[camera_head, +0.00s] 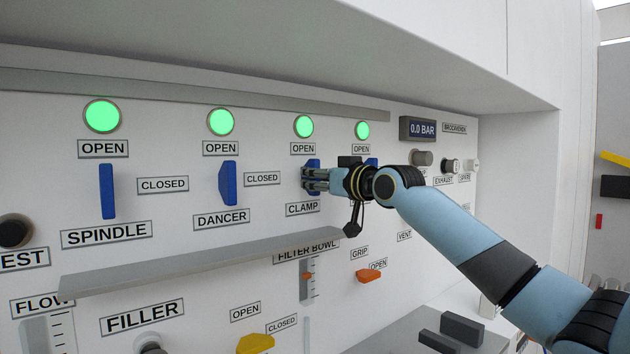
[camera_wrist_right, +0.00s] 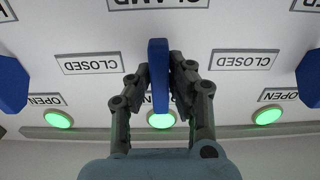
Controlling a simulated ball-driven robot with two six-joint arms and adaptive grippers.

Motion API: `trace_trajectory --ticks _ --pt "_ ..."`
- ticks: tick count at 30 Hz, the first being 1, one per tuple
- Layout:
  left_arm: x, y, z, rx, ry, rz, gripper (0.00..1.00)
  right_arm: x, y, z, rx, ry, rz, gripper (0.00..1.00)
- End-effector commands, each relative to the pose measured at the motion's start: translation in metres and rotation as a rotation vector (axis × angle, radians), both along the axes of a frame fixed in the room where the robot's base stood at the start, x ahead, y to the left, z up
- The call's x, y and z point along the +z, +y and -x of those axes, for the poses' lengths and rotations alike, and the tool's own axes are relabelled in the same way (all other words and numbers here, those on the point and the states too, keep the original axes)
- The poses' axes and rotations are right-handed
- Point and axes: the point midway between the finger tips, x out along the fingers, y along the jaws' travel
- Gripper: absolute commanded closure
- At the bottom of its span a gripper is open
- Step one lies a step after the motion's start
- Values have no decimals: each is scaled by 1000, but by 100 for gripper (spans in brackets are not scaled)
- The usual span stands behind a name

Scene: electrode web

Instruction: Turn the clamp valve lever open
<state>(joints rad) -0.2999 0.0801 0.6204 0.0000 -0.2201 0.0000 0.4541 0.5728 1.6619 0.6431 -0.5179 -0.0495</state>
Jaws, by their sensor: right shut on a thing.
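The blue clamp lever (camera_head: 313,164) sits on the white panel above the CLAMP label (camera_head: 302,209). It points up toward the OPEN label (camera_head: 303,148), and the round lamp (camera_head: 304,126) above it is lit green. My right gripper (camera_head: 314,180) is at the lever and partly covers it. In the right wrist view the lever (camera_wrist_right: 158,75) stands upright between the two fingers of my right gripper (camera_wrist_right: 160,75), which is shut on it. The left gripper is not in view.
The spindle lever (camera_head: 107,191) and dancer lever (camera_head: 228,183) are to the left. Another blue lever (camera_head: 371,162) is close on the right, partly behind my wrist. A grey ledge (camera_head: 200,262) juts out below the levers. A pressure display (camera_head: 417,129) is at upper right.

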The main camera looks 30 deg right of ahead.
Motion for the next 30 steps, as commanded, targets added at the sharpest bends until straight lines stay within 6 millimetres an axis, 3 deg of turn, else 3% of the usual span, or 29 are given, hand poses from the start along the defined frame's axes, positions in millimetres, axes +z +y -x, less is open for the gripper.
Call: trace_trajectory --ticks 11,12,17,25,30 --pt "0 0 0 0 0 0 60 -3 0 0 -1 8 6 100" --pt "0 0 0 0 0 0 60 -3 0 0 -1 7 6 79" --pt "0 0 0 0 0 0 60 -2 0 0 -1 5 4 61" --pt "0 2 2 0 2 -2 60 -1 -1 2 -1 3 5 61" --pt "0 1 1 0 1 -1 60 -3 -3 24 -1 5 11 61"
